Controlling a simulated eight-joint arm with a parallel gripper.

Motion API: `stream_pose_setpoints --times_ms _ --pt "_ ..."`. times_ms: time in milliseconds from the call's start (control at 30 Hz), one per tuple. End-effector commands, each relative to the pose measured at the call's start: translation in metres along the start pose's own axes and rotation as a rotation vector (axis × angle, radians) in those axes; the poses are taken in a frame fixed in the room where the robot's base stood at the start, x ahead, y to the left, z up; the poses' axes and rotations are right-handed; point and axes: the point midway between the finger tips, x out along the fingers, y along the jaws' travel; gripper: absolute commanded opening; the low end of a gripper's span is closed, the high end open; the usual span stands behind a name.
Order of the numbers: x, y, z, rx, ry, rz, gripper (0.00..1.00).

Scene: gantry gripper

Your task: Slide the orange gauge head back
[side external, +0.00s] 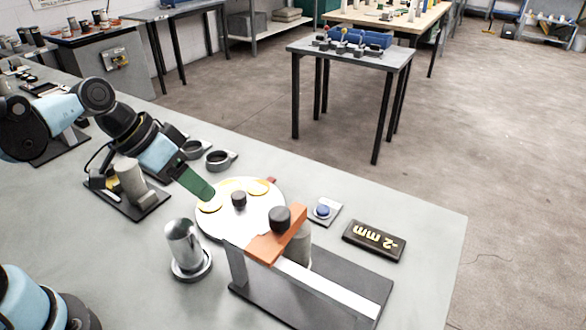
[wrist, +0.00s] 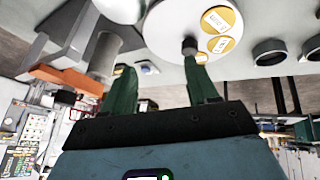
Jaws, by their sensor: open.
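The orange gauge head (side external: 277,243), with a dark knob (side external: 280,217) on top, sits at the near-disc end of a pale rail (side external: 328,288) on a dark base (side external: 300,305). A grey cylinder (side external: 301,248) stands beside the head, partly hidden by it. My gripper (side external: 207,193) has green fingers and is over the left edge of the white disc, to the left of the head and apart from it. In the wrist view my gripper (wrist: 163,75) has its fingers apart with nothing held between them. The orange head (wrist: 62,80) shows there at the left.
A white disc (side external: 262,215) with yellow patches and a dark central knob lies between my gripper and the gauge. A blue button (side external: 323,210) and a "-2 mm" block (side external: 374,241) lie to the right. Grey rings (side external: 220,159) lie behind.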

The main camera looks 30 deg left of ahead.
Motion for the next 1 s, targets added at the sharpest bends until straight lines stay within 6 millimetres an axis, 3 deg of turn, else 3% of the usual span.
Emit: stream_pose_setpoints --times_ms 267,500,733,1000 --pt "0.024 0.045 -0.028 0.246 0.011 0.432 0.58" --pt "0.028 0.070 -0.046 0.514 0.197 0.801 0.58" --pt "0.022 0.075 -0.047 0.770 0.498 1.074 0.58" --pt "0.017 0.072 -0.040 0.914 0.715 1.188 0.58"
